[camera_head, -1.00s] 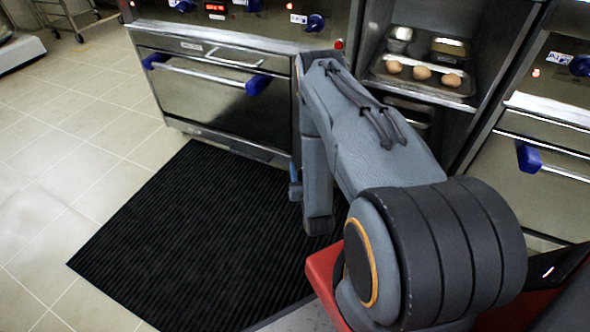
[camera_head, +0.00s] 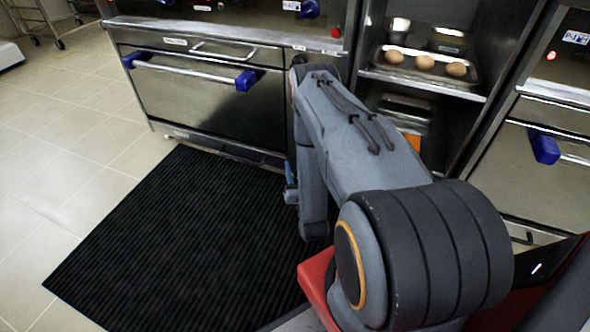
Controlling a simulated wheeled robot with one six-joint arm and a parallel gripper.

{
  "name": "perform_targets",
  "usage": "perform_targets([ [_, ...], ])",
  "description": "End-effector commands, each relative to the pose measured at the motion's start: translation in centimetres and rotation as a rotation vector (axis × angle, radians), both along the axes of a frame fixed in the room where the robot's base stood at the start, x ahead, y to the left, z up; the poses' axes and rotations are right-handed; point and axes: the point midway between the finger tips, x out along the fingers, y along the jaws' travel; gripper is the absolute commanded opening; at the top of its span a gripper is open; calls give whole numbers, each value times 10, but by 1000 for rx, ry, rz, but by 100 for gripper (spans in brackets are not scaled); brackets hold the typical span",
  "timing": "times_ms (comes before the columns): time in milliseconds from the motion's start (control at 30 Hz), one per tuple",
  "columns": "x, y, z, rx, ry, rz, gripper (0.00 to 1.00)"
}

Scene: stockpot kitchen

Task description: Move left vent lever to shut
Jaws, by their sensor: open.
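I cannot make out a vent lever in the head view. The steel oven (camera_head: 210,98) at the upper left has a bar handle (camera_head: 190,72) with blue end brackets, and its control panel is cut off by the top edge. My grey arm (camera_head: 365,150) reaches forward from the lower right, and its far part folds down over the black mat. A small blue part (camera_head: 290,185) shows beside the folded forearm; I cannot tell what it belongs to. My gripper's fingers do not show.
A black ribbed mat (camera_head: 170,245) lies before the oven. Tiled floor (camera_head: 60,185) is clear at left. A shelf unit right of the oven holds a tray (camera_head: 450,85) with three round brown items. Another steel appliance (camera_head: 560,185) with a blue-bracketed handle stands at right.

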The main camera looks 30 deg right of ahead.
Motion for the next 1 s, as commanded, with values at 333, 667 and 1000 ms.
perform_targets([
  [333, 10, -2, 0, 0, 1, 2, 43],
  [667, 10, -2, 0, 0, 1, 2, 2],
  [1000, 7, -8, 2, 12, 10, -8, 0],
])
